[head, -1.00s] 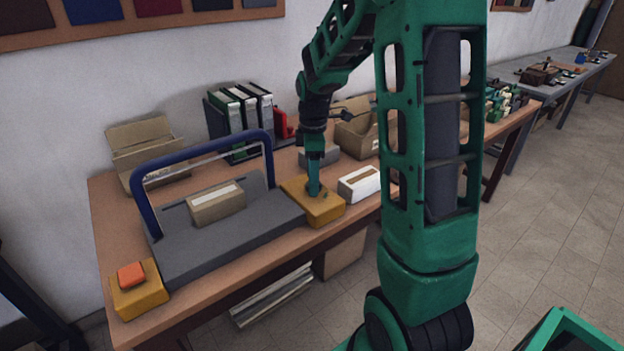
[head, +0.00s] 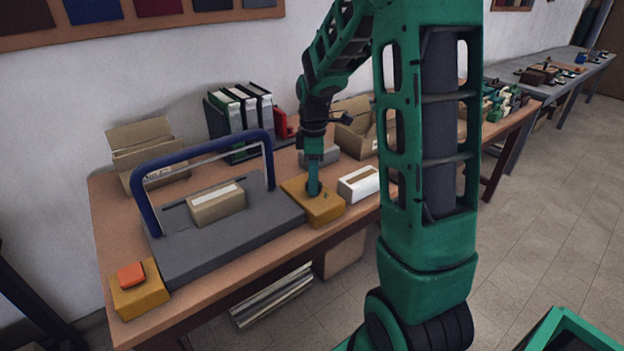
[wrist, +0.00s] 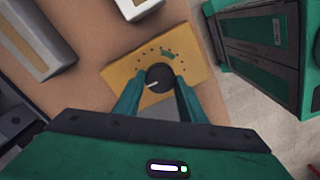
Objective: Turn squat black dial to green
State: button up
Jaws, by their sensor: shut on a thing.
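The squat black dial (wrist: 159,79) sits on top of a yellow box (wrist: 122,74), seen in the wrist view. Its white pointer line points left and slightly down. Dark dots ring the dial, and a green mark (wrist: 167,54) lies on the far side, up and slightly right of it. The pointer is well away from the green mark. My gripper (wrist: 159,84) is shut on the dial, one finger on each side. In the head view my gripper (head: 313,188) reaches straight down onto the yellow box (head: 326,209) and hides the dial.
A grey machine with a blue hoop handle (head: 148,205) and a cardboard box (head: 217,204) stands left of the yellow box. A white-topped carton (head: 359,184) is close on its right. An orange button box (head: 139,290) sits at the front left corner.

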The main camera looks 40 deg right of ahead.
jog(key=m, duration=0.3)
jog(key=shift+w+d+r+m, duration=0.1)
jog(key=shift+w+d+m, duration=0.05)
jog(key=shift+m, duration=0.15)
jog(key=m, duration=0.3)
jog(key=shift+m, duration=0.4)
jog(key=m, duration=0.7)
jog(key=shift+w, duration=0.1)
jog(key=m, duration=0.6)
jog(key=shift+m, duration=0.3)
jog(key=m, duration=0.5)
jog(key=shift+r+m, duration=0.1)
jog(key=shift+m, duration=0.6)
